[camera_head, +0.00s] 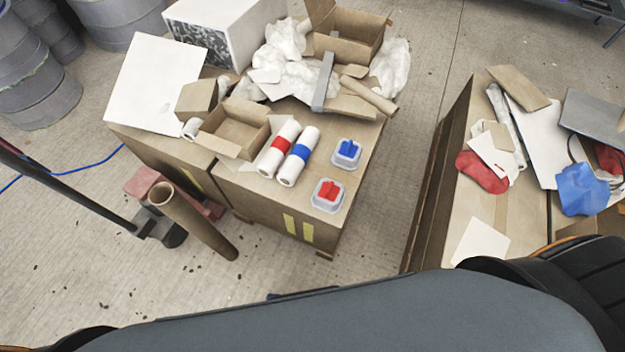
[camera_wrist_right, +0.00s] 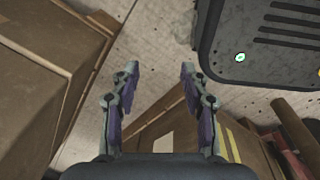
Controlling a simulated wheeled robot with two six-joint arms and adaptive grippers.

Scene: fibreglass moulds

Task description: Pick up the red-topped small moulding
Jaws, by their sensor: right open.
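The red-topped small moulding (camera_head: 328,196) is a pale, rounded-square piece with a red top. It sits near the front right corner of the cardboard-covered table (camera_head: 290,205) in the head view. A similar blue-topped moulding (camera_head: 346,153) stands just behind it. My right gripper (camera_wrist_right: 155,75) shows in the right wrist view with its two fingers apart and nothing between them. Below it are bare floor and box sides; the red-topped moulding is not visible in that view. My left gripper does not show in either view.
Two white rolls, one red-banded (camera_head: 279,148) and one blue-banded (camera_head: 298,156), lie left of the mouldings. An open carton (camera_head: 233,128) and white wrapping lie behind. A second cluttered table (camera_head: 440,190) stands right, across a floor gap. A brown tube (camera_head: 195,222) leans at left.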

